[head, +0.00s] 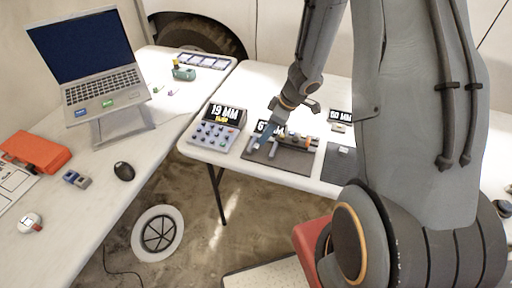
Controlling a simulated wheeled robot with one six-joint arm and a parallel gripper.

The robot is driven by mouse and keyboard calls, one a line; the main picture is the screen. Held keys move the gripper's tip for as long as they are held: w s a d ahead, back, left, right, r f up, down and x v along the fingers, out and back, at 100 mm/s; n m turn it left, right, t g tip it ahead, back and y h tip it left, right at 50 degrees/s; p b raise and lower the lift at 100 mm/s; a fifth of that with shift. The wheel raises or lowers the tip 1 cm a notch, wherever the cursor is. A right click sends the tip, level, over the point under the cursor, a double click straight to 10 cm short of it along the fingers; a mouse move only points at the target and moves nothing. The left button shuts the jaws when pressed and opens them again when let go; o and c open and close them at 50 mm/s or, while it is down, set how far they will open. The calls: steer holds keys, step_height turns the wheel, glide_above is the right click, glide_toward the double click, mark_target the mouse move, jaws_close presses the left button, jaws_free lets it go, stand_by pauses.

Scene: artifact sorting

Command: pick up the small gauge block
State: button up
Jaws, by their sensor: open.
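A dark mat (285,161) on the right table bears several small pieces. They include grey bars (251,144) at its left and an orange-ended piece (307,142) at its right. I cannot tell which of these small pieces is the small gauge block. My gripper (270,134) reaches down over the left part of this mat, in front of a black number sign (263,127). It is open. The arm's end partly hides the sign and the pieces behind it, and whether the fingers touch anything is too small to tell.
A tray of small knobs (212,135) with a "19 MM" sign (225,113) stands left of the mat. A "60 MM" sign (340,116) stands to the right, partly behind my arm. The left table holds a laptop (95,75), an orange case (35,151) and a black mouse (124,171).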

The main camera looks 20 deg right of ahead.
mark_target(259, 146)
steer(key=x, duration=0.7)
steer(key=shift+s+d+f, duration=0.2)
steer(key=shift+s+f, duration=0.05)
jaws_close()
